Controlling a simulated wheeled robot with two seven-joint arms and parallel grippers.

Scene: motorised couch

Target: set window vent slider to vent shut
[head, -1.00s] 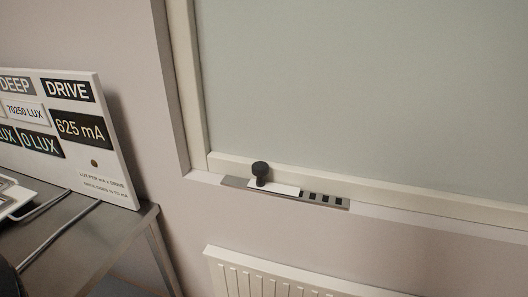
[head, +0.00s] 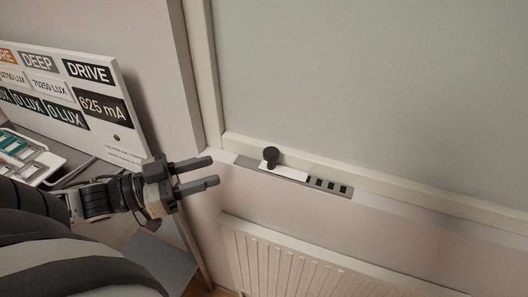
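The window vent slider is a strip (head: 340,190) on the ledge below the frosted window. A white sliding plate (head: 291,172) with a black round knob (head: 271,154) sits toward the left part of the strip. Several dark slots (head: 331,185) show uncovered to the right of the plate. My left gripper (head: 215,171) points right, its two dark fingers apart with nothing between them. It is to the left of the knob and apart from it in the picture. My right gripper is not in view.
A white radiator (head: 300,262) is on the wall below the ledge. At the left, a sign board (head: 135,150) stands on a grey table with a white tray (head: 30,160) holding small items.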

